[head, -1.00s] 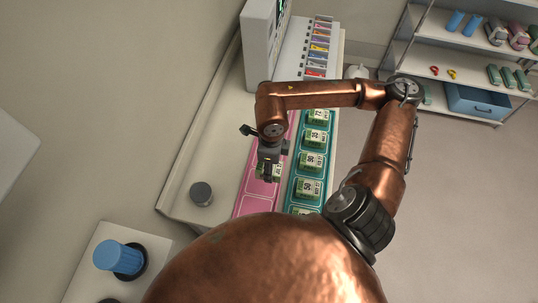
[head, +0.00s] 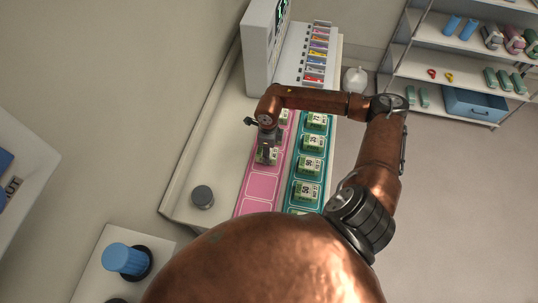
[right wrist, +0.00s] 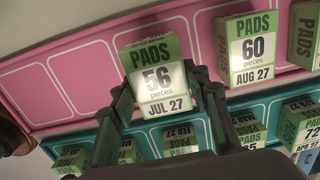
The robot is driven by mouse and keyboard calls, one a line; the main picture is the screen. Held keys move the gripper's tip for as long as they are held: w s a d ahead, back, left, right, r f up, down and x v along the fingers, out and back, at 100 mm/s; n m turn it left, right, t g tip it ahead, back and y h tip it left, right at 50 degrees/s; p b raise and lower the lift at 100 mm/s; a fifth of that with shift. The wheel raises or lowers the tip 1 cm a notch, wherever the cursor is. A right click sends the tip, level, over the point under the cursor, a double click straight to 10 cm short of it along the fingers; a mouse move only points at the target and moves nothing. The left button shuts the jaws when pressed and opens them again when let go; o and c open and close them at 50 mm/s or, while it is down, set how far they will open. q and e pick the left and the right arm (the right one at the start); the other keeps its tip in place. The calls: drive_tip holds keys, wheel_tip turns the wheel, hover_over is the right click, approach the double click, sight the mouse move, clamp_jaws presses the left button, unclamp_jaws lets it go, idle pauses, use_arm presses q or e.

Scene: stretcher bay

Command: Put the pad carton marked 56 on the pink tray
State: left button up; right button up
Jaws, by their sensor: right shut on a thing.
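My right gripper (head: 267,146) is shut on the green-and-white pad carton marked 56 (right wrist: 158,78), whose label faces the right wrist camera. The same carton (head: 266,158) shows below the fingers in the head view. It is over the pink tray (head: 262,187), in line with the row of compartments; I cannot tell whether it touches the tray. In the right wrist view, a carton marked 60 (right wrist: 250,48) stands on the pink tray (right wrist: 33,98), one place to the right, with another carton (right wrist: 304,35) beyond it. My left gripper is out of view.
A teal tray (head: 307,177) with several similar cartons lies alongside the pink one. A monitor (head: 262,45) stands beyond the far end, near a rack of coloured items (head: 317,55). A grey cylinder (head: 203,196) stands left of the pink tray. Nearer pink compartments are bare.

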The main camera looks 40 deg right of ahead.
wheel_tip(320, 180, down, 2)
drive_tip(key=shift+f+p, duration=0.1)
drive_tip(key=shift+p, duration=0.2)
drive_tip(key=shift+f, duration=0.2)
drive_tip(key=o, duration=1.3)
drive_tip(key=shift+r, duration=0.3)
wheel_tip(320, 180, up, 12)
drive_tip(key=shift+f+b, duration=0.1)
drive_tip(key=shift+b, duration=1.1)
